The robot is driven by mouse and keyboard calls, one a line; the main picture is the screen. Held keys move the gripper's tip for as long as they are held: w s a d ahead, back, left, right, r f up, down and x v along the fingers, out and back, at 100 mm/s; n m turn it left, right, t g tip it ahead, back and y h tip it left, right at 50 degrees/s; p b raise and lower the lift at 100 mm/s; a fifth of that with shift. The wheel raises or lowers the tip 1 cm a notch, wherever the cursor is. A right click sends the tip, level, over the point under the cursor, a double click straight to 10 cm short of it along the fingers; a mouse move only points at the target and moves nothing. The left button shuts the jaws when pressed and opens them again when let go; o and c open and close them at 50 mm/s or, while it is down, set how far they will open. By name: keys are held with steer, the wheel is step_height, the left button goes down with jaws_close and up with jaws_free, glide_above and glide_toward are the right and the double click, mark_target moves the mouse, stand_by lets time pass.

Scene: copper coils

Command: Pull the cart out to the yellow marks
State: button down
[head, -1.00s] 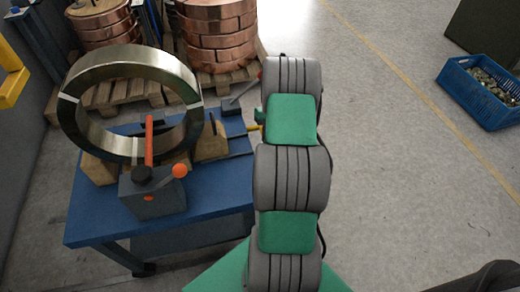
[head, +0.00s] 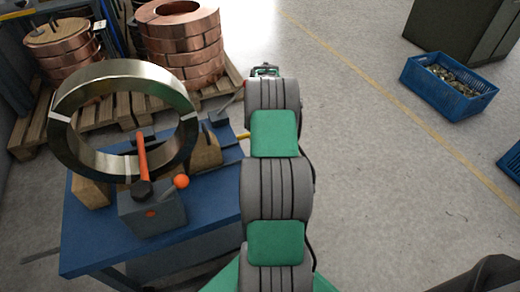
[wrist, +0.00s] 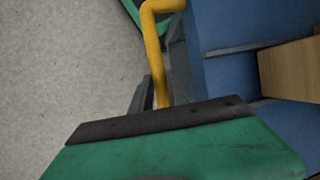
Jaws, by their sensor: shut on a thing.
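The cart (head: 90,243) is a low blue platform at the left of the head view. It carries an upright steel ring (head: 64,150) on wooden blocks and a grey box with an orange lever (head: 150,210). Its yellow handle (head: 243,136) sticks out at the right edge, partly hidden by my arm. In the wrist view the bent yellow handle (wrist: 152,45) runs down between the dark fingers of my gripper (wrist: 160,88), which is shut on it. The cart's blue side (wrist: 230,75) is just right of it. In the head view my gripper is hidden behind my arm.
Copper coils (head: 180,45) stand on wooden pallets (head: 110,115) behind the cart. A blue crate (head: 450,88) of small pieces lies at the upper right, before a dark green cabinet (head: 462,28). A thin yellow line (head: 400,105) crosses the floor.

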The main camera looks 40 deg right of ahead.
steer(key=c, duration=1.7)
jaws_free()
steer(key=shift+s+d, duration=0.1)
steer(key=shift+d, duration=0.2)
steer(key=shift+o, duration=0.8)
steer(key=shift+s+d, duration=0.1)
steer(key=shift+d, duration=0.05)
steer(key=shift+o, duration=1.2)
steer(key=shift+a+r, duration=0.15)
steer(key=shift+a, duration=0.1)
steer(key=p+v, duration=0.4)
steer(key=v, duration=0.3)
steer(key=shift+w+r, duration=0.25)
steer(key=shift+d, duration=0.15)
